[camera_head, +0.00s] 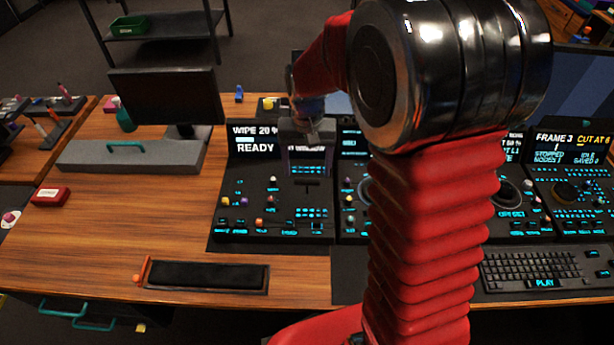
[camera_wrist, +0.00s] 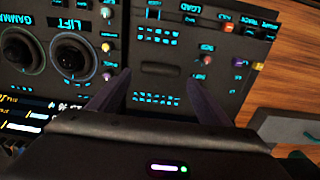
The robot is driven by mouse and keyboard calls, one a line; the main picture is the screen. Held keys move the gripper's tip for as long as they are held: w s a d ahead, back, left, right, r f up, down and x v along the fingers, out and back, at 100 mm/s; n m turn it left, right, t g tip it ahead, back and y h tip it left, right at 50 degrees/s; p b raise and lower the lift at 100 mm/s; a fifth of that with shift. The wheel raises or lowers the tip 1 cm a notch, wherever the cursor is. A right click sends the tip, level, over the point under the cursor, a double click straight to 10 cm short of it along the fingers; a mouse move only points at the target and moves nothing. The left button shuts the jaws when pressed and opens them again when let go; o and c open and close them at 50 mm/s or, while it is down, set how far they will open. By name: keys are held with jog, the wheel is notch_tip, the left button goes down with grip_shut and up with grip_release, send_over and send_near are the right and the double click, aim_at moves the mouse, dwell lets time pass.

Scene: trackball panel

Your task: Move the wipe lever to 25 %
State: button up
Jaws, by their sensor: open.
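The wipe panel (camera_head: 258,188) is a dark console left of my arm; its screen (camera_head: 255,141) reads "WIPE 20 %" and "READY". My gripper (camera_head: 308,168) points down over the right part of this panel, open, with nothing visible in its jaws. In the wrist view its two dark fingers (camera_wrist: 160,82) stand apart on either side of a dark strip of panel between two rows of blue-lit buttons. A faint dark bar (camera_wrist: 154,70) shows there, probably the wipe lever; its exact position and any contact with the fingers cannot be told.
Coloured knobs (camera_wrist: 106,47) and trackballs (camera_wrist: 70,59) lie beside the fingers. More consoles (camera_head: 570,190) and a keyboard (camera_head: 535,272) stand to the right. A black pad (camera_head: 207,275) lies at the desk's front left. The wooden desk (camera_head: 130,225) is mostly clear there.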

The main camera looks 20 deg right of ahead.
notch_tip(320, 180, up, 7)
dwell(0.3)
jog(key=shift+r, duration=0.1)
jog(key=shift+c, duration=0.3)
jog(key=shift+s+r, duration=0.1)
jog(key=shift+r, duration=0.15)
jog(key=c, duration=0.3)
jog(key=s+r+t, duration=0.1)
jog(key=s+r, duration=0.1)
jog(key=s, duration=0.1)
jog(key=s+r+n, duration=0.1)
jog(key=s+r, duration=0.2)
jog(key=s+r+t, duration=0.1)
jog(key=s+r, duration=0.1)
jog(key=s, duration=0.1)
jog(key=shift+s+a+r+n+t, duration=0.1)
jog(key=shift+a+r+n+t, duration=0.1)
jog(key=shift+a+n+t, duration=0.15)
jog(key=c, duration=1.2)
jog(key=s, duration=0.3)
jog(key=s+r+n+t, duration=0.1)
jog(key=s, duration=0.2)
jog(key=s+r+t, duration=0.1)
jog(key=s, duration=0.2)
jog(key=shift+s+a+n+t, duration=0.1)
jog(key=shift+a+n+t, duration=0.1)
jog(key=shift+n+t, duration=0.05)
grip_shut()
jog(key=shift+s+f, duration=0.2)
jog(key=shift+s, duration=0.65)
